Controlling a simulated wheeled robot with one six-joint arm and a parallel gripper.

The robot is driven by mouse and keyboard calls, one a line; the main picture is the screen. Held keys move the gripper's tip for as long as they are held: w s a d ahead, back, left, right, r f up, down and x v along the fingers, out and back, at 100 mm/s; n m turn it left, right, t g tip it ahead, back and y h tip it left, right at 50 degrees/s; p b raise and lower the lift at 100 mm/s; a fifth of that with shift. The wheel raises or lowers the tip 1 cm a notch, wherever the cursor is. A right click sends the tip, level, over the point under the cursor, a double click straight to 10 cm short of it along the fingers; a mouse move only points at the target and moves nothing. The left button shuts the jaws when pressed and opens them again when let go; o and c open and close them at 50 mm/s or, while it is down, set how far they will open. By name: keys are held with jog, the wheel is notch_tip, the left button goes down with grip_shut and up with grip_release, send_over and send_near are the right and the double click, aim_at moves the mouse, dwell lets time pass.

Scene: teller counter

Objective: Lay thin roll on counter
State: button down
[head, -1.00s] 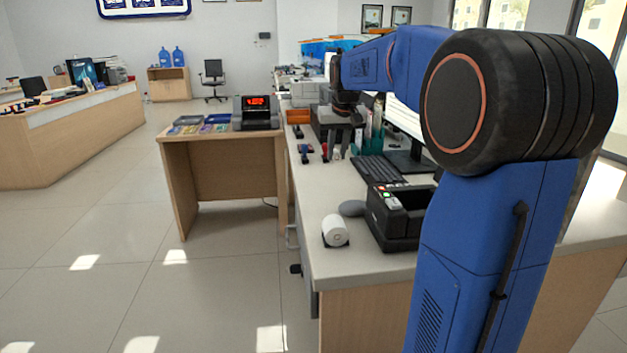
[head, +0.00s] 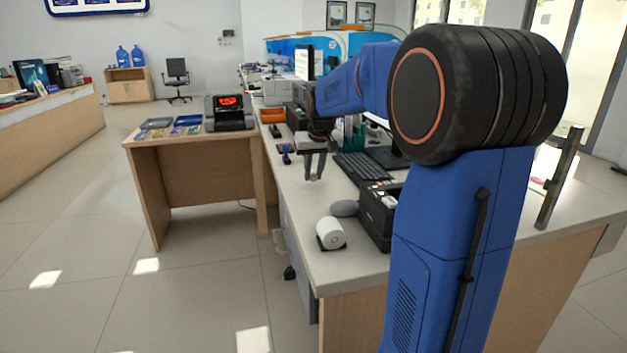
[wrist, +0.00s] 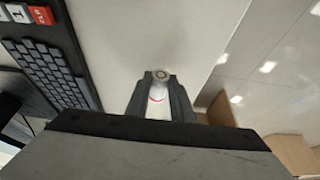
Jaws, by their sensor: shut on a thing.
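My gripper (head: 315,178) is over the near part of the counter (head: 300,205), fingers pointing down.
A keyboard (head: 362,166) is right of my gripper. Bare counter lies around the fingers; its left edge is close.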

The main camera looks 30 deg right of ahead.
jog(key=shift+f, duration=1.25)
jog(key=shift+f, duration=0.1)
jog(key=c, duration=1.5)
grip_release()
jog(key=shift+c, duration=0.2)
jog(key=v, duration=1.2)
jog(key=shift+s, duration=0.1)
